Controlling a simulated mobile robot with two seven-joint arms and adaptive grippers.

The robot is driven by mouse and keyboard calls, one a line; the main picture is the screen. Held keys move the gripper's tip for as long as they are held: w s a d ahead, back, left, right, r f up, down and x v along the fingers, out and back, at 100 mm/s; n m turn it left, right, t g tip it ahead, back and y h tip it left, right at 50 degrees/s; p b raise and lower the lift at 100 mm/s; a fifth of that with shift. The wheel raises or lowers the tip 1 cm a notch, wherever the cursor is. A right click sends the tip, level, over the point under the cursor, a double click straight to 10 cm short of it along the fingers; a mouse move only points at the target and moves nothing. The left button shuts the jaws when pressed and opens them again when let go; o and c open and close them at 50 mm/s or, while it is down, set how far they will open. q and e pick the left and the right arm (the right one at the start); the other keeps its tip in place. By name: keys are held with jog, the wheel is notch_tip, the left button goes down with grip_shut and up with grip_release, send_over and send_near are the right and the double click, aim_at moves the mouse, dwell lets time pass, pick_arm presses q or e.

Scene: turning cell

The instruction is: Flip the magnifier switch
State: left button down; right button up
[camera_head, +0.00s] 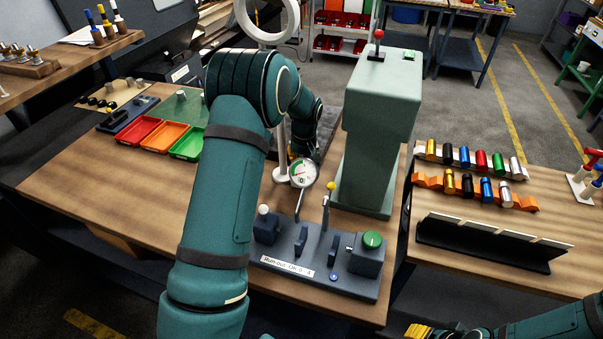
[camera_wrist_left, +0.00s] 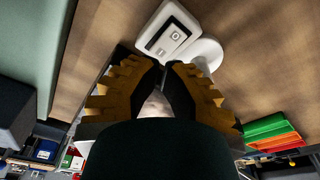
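The magnifier has a white ring (camera_head: 267,18) at the top of the head view; its post is partly hidden behind my left arm. In the left wrist view its round white base (camera_wrist_left: 207,52) and a white switch box (camera_wrist_left: 168,32) with a small square switch (camera_wrist_left: 175,36) lie just beyond my fingertips. My left gripper (camera_wrist_left: 164,67) has its black tips nearly together, with no held object seen. The tips look close to the box; contact cannot be told. In the head view my left arm mostly hides this gripper. My right gripper (camera_head: 432,331) is cut off at the bottom edge.
A dial gauge (camera_head: 302,173) and grey run-out fixture (camera_head: 320,255) stand in front. A tall pale-green machine (camera_head: 378,130) is close on the right. Red, orange and green trays (camera_head: 187,143) sit to the left. The bench's left front is clear.

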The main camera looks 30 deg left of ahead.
pick_arm(q)
jog(key=shift+f+b, duration=1.2)
jog(key=shift+f, duration=0.6)
dwell(1.0)
jog(key=shift+r, duration=0.1)
jog(key=shift+r+p, duration=2.2)
jog(key=shift+r, duration=1.3)
